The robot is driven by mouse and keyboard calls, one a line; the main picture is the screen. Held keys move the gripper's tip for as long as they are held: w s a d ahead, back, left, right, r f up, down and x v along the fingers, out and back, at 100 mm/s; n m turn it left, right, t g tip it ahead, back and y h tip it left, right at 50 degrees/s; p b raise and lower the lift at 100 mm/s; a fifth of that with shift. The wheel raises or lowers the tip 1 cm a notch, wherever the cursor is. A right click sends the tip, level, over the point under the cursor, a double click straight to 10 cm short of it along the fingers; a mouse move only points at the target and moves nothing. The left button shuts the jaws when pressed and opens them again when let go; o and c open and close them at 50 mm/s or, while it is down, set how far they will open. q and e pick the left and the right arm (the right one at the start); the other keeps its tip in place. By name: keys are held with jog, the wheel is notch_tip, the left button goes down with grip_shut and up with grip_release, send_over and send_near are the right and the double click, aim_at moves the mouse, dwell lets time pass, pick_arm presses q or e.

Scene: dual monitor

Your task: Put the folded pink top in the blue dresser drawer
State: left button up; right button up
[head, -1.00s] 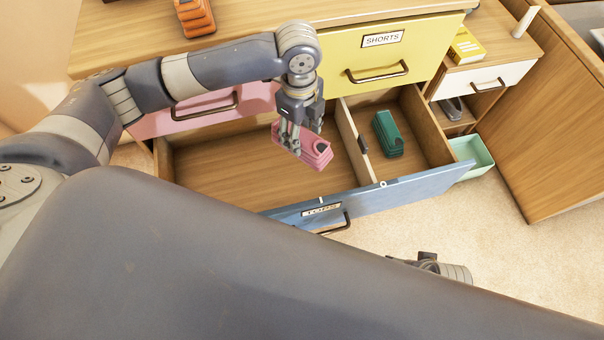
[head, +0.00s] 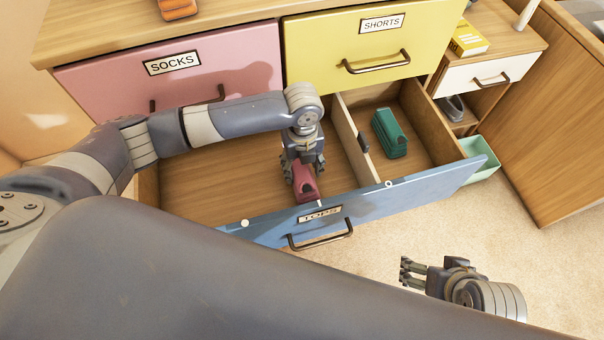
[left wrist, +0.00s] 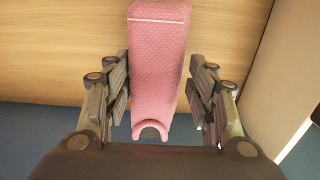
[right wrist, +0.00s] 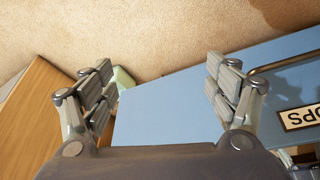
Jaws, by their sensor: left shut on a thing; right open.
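The folded pink top (head: 306,189) is inside the left, larger compartment of the open blue drawer (head: 420,198), near its front wall. My left gripper (head: 303,174) reaches down into that compartment and is shut on the top. In the left wrist view the top (left wrist: 158,65) lies lengthwise between the fingers, with the wooden drawer floor behind it. I cannot tell whether it touches the floor. My right gripper (head: 408,272) is open and empty, outside the drawer in front of its right part. The drawer front bears a TOPS label (head: 320,214).
A wooden divider (head: 352,138) separates the compartment with a green folded item (head: 389,133). The pink SOCKS drawer (head: 190,75) and yellow SHORTS drawer (head: 350,50) above are shut. A mint bin (head: 481,162) stands right of the drawer. Carpet in front is clear.

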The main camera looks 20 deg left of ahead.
pick_arm(q)
notch_tip(320, 180, down, 3)
jog(key=shift+r+b, duration=0.1)
jog(key=shift+b, duration=0.25)
pick_arm(e)
jog(key=w+t, duration=0.1)
jog(key=w+a+r+t, duration=0.1)
jog(key=w, duration=0.3)
jog(key=shift+a+r+t+y, duration=0.35)
jog(key=shift+t+y, duration=0.05)
pick_arm(q)
jog(key=shift+f, duration=0.3)
jog(key=o, duration=1.1)
